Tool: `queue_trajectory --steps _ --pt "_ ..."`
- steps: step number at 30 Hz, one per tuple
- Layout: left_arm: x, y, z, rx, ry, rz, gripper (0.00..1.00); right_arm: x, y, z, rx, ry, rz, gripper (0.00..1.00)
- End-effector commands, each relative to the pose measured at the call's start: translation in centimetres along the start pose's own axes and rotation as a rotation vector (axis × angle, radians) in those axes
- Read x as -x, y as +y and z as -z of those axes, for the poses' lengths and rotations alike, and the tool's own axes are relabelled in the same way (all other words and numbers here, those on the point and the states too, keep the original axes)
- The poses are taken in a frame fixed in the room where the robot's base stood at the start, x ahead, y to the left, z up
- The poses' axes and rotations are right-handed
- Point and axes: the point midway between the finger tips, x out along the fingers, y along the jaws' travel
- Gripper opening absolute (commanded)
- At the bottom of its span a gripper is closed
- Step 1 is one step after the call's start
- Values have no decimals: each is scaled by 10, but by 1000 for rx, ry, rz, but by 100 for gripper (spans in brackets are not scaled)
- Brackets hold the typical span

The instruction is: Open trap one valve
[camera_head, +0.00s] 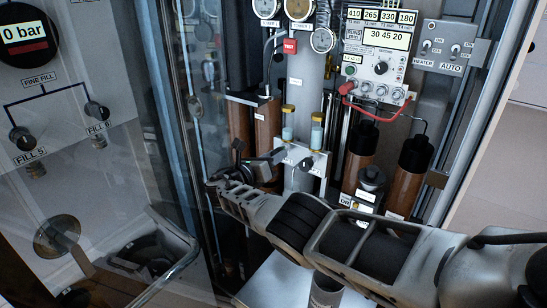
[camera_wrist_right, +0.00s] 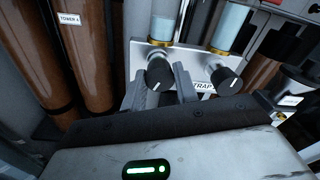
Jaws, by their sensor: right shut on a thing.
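A light metal trap plate (camera_head: 318,167) sits low in the cabinet under two glass traps with yellow fittings. It carries two black valve knobs. My right gripper (camera_head: 274,156) reaches it from the front and partly hides the left knob. In the right wrist view, the left black knob (camera_wrist_right: 158,74) with a white pointer mark lies between the two grey fingers of the right gripper (camera_wrist_right: 159,88), which are shut on it. The right knob (camera_wrist_right: 228,79) stands free beside the right finger, and it also shows in the head view (camera_head: 307,163). A label reading "TRAP" is partly covered. My left gripper is not in view.
Brown columns stand on both sides of the traps, one labelled tower (camera_wrist_right: 88,60). Gauges (camera_head: 299,9) and a control box (camera_head: 380,50) with red cables are above. A glass door (camera_head: 180,110) stands left, with the fill panel (camera_head: 60,95) beyond it.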

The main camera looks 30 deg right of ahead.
Motion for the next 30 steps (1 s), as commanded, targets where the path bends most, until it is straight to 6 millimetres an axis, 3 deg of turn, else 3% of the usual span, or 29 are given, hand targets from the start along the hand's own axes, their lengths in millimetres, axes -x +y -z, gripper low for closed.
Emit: queue_trajectory --steps 12,27,28,30 --pt "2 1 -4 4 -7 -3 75 1 1 0 164 -8 5 7" --pt "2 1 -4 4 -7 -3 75 2 1 1 180 -8 5 7" --pt "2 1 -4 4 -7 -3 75 2 1 1 180 -8 5 35" --pt "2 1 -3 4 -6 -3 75 1 1 1 180 -8 6 51"
